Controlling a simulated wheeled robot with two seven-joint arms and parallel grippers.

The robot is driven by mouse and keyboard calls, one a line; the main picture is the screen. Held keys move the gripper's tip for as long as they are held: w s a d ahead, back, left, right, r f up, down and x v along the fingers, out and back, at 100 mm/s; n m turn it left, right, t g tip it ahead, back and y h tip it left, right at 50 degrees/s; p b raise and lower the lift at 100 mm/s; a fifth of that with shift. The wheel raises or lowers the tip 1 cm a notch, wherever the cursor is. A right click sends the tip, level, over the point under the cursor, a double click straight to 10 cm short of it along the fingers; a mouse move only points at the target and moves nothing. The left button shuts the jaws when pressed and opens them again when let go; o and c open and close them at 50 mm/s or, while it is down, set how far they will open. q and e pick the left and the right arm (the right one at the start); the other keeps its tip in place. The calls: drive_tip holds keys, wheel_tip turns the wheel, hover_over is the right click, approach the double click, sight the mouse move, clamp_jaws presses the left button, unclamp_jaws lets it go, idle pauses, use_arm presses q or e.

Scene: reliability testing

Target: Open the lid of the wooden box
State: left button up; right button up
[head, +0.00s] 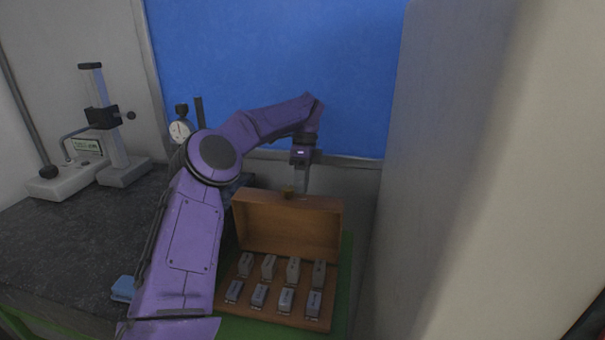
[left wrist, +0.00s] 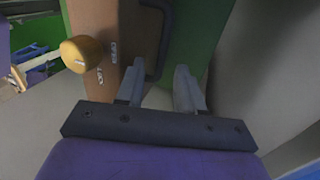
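The wooden box (head: 240,285) stands on a green surface with its lid (head: 288,228) raised, leaning back about upright. Several small grey metal blocks (head: 285,300) sit in two rows inside. My left gripper (head: 301,188) points down at the lid's top edge, beside a small brass-coloured piece. In the left wrist view, its two fingers (left wrist: 160,68) are apart. A dark curved handle (left wrist: 163,35) shows between and beyond them, next to a brown wooden face (left wrist: 105,20) with a yellow knob (left wrist: 82,52). I cannot tell whether the fingers touch the lid. My right gripper is out of view.
A grey wall or cabinet side (head: 470,150) stands close to the right of the box. Measuring stands (head: 115,150) and a dial gauge (head: 181,130) stand on the dark table (head: 60,240) at left. A small blue object (head: 122,288) lies beside my arm.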

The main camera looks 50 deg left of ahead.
use_arm(q)
drive_tip(key=p+v, duration=0.6)
drive_tip(key=v, duration=0.3)
drive_tip(key=shift+a+r+p, duration=0.15)
drive_tip(key=shift+r+p, duration=0.15)
drive_tip(key=shift+w, duration=0.1)
